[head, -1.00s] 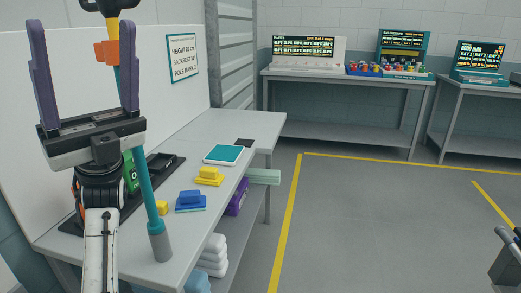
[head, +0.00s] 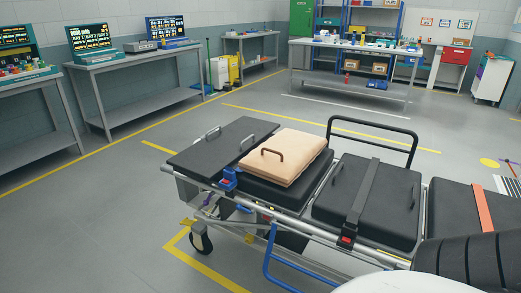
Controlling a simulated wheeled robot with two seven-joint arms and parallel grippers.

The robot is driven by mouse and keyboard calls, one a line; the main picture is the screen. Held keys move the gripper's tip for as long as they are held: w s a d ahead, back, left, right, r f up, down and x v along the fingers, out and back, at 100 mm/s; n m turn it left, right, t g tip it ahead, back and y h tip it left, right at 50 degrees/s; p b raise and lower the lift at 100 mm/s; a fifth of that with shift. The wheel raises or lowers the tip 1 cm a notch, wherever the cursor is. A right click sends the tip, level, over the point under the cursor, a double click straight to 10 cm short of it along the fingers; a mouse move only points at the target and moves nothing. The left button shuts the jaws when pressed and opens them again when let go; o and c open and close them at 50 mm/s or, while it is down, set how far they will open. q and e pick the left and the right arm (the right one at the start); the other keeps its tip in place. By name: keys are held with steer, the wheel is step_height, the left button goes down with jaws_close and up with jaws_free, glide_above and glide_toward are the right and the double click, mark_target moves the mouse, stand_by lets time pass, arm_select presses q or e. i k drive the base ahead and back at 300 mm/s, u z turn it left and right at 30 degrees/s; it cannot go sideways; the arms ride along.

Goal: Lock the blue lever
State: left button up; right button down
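A wheeled stretcher (head: 318,232) with black pads stands in the front middle and right of the head view. A small blue part (head: 229,180) sits on its near side rail, by the left end of the beige cushion. A bent blue bar (head: 269,262) hangs below the same rail, further right. I cannot tell which of these is the blue lever, or whether either is locked. Neither of my grippers is in view.
A beige cushion (head: 286,158) with a dark handle lies on the stretcher. A black caster (head: 201,238) stands under its left end. Benches with screens (head: 92,37) line the back left. A worktable (head: 352,52) stands behind. The floor (head: 90,215) left of the stretcher is clear.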

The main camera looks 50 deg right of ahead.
mark_target(239, 207)
steer(key=z, duration=0.3)
steer(key=i, duration=0.75)
steer(key=z, duration=1.7)
steer(key=i, duration=1.1)
steer(key=u, duration=0.75)
